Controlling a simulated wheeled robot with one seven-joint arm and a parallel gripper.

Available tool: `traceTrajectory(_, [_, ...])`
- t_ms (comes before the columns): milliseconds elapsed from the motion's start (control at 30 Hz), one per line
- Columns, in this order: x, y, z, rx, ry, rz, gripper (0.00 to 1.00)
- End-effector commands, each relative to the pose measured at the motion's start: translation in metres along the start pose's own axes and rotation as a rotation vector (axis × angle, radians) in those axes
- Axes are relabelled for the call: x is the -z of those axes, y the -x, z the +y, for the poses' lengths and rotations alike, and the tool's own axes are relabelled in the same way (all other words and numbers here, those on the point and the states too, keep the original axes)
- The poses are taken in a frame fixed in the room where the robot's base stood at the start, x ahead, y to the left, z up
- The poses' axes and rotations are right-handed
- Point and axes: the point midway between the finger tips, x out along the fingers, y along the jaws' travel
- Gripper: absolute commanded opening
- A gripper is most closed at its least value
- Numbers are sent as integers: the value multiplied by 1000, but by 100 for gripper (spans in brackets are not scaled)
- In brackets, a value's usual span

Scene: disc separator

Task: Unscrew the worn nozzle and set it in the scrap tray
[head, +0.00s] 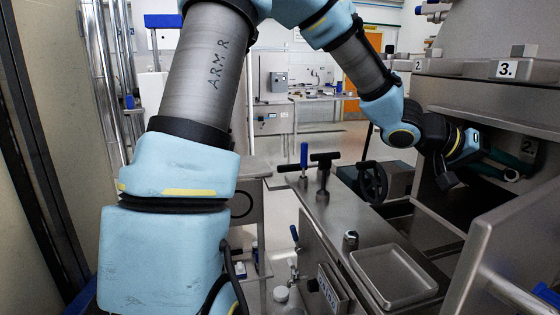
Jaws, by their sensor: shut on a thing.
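I cannot pick out the worn nozzle in this view. A shallow steel tray (372,284) lies on the bench at the lower right, well below and left of my gripper. It looks empty. I cannot tell from its markings whether it is the scrap tray.
A small upright metal piece (350,240) stands beside the tray. A black T-handle (323,162), a blue-handled tool (304,157) and a black handwheel (372,182) stand farther back. The machine's sloping steel wall (500,235) borders the opening at the lower right.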

Motion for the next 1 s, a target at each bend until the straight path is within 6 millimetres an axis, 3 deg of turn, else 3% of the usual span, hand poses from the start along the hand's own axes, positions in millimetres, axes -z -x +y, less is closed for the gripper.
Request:
traceTrajectory(233, [0,0,-1,-4,8,1,0])
traceTrajectory(500, [-3,-1,-6,-123,215,11,0])
traceTrajectory(867, [-1,0,-4,-142,250,12,0])
traceTrajectory(1000, [-4,-2,-8,-193,336,16,0])
